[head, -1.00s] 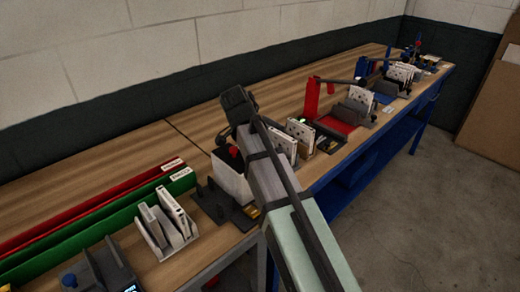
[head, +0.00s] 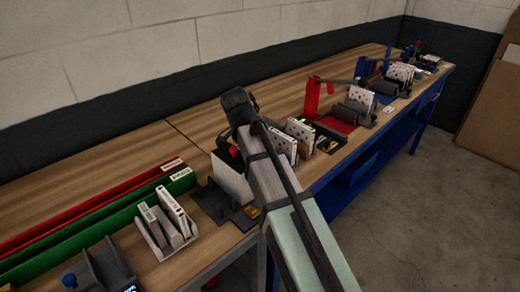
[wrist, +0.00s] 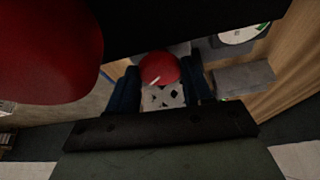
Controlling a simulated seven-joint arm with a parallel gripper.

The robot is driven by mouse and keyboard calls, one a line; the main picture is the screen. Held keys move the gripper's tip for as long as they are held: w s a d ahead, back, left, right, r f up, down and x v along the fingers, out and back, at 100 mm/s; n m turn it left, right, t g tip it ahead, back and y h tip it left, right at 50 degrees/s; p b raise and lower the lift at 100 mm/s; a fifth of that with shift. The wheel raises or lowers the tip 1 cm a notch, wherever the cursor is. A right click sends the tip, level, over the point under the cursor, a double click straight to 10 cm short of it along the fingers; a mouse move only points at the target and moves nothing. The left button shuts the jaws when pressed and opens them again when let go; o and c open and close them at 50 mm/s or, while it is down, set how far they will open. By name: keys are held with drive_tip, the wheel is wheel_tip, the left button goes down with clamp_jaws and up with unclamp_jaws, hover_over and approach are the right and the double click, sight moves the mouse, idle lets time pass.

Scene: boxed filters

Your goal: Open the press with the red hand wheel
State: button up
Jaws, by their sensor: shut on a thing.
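In the wrist view, the two dark blue fingers of my gripper (wrist: 160,82) stand on either side of a small rounded red piece (wrist: 158,68). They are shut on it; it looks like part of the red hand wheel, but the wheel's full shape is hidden. A large red rounded shape (wrist: 50,50) fills the upper left, very close to the camera. In the head view, a bit of red (head: 235,152) shows just below my dark wrist, behind a tilted white panel (head: 232,178). The press body and my fingertips are mostly hidden by my arm there.
Green (head: 90,228) and red (head: 80,208) bins and a grey rack (head: 165,228) with white boxed pieces stand at the left. A red clamp stand (head: 312,97) and further racks line the bench to the right. Bare wood (head: 120,150) lies behind.

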drive_tip(key=shift+n, duration=0.3)
drive_tip(key=n, duration=0.1)
drive_tip(key=n+t+y, duration=0.1)
drive_tip(key=n, duration=0.3)
drive_tip(key=shift+s+d+y, duration=0.2)
drive_tip(key=shift+d+y, duration=0.05)
drive_tip(key=shift+y, duration=0.15)
drive_tip(key=n+y, duration=0.1)
drive_tip(key=n, duration=0.2)
drive_tip(key=n+y, duration=0.1)
drive_tip(key=n, duration=0.2)
drive_tip(key=shift+d+t, duration=0.2)
drive_tip(key=shift+t, duration=0.1)
drive_tip(key=n+y, duration=0.1)
drive_tip(key=n, duration=0.2)
drive_tip(key=n+g+y, duration=0.1)
drive_tip(key=n, duration=0.2)
drive_tip(key=shift+w+d+n+y, duration=0.15)
drive_tip(key=shift+w+n+y, duration=0.05)
drive_tip(key=shift+n+y, duration=0.2)
drive_tip(key=n+g+y, duration=0.1)
drive_tip(key=n, duration=0.3)
drive_tip(key=shift+w+d, duration=0.1)
drive_tip(key=shift+w, duration=0.05)
drive_tip(key=shift+n+g, duration=0.5)
drive_tip(key=shift+n, duration=0.7)
drive_tip(key=o, duration=1)
